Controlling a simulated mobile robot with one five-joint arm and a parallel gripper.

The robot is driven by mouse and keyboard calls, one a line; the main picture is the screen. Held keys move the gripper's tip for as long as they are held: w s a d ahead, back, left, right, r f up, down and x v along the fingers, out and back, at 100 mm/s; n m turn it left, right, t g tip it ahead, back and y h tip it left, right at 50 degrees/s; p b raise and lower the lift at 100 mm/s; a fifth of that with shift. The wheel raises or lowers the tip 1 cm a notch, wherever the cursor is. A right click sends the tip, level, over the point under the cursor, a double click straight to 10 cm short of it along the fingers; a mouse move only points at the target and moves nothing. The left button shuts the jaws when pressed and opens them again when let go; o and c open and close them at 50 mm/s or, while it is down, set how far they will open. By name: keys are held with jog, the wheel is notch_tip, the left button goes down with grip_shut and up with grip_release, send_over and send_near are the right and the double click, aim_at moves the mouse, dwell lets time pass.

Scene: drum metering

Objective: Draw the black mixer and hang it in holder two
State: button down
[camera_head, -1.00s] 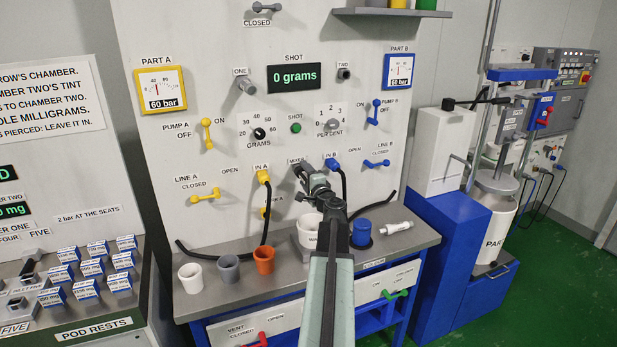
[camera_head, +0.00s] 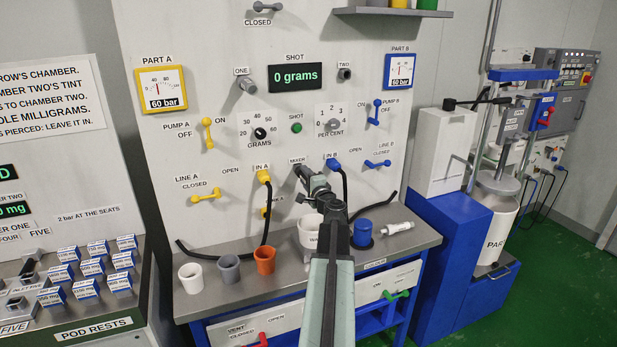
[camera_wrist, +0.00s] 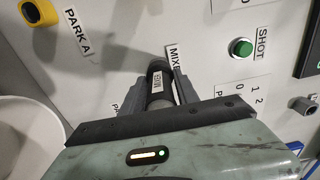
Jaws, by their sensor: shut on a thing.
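My gripper (camera_head: 303,173) reaches up to the panel just below the MIXER label, left of the blue IN B fitting (camera_head: 333,165). In the wrist view my gripper (camera_wrist: 158,88) has its two dark fingers shut on the black mixer (camera_wrist: 157,68). The mixer is a dark cylinder with a small white label, and its far end is at the panel. I cannot tell whether it is still seated there. Holder two (camera_head: 344,74) is a short dark stub under the TWO label, right of the shot display. Holder one (camera_head: 247,84) is on the display's left.
A white bucket (camera_head: 310,238) stands on the bench under my arm. White, grey and orange cups (camera_head: 264,261) stand to its left, a blue cup (camera_head: 362,233) to its right. Hoses hang from the yellow IN A (camera_head: 263,176) and IN B fittings. The green SHOT button (camera_head: 296,128) is above my gripper.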

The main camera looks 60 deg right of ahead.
jog(key=shift+w+f, duration=0.15)
jog(key=shift+w, duration=0.2)
jog(key=shift+s+a+f, duration=0.5)
jog(key=shift+s+a, duration=0.05)
jog(key=shift+s, duration=0.1)
jog(key=shift+v, duration=1.1)
jog(key=shift+s+d, duration=0.1)
jog(key=shift+d, duration=0.1)
jog(key=shift+s+a, duration=0.45)
jog(key=shift+s, duration=0.05)
jog(key=shift+r, duration=0.1)
jog(key=v, duration=0.4)
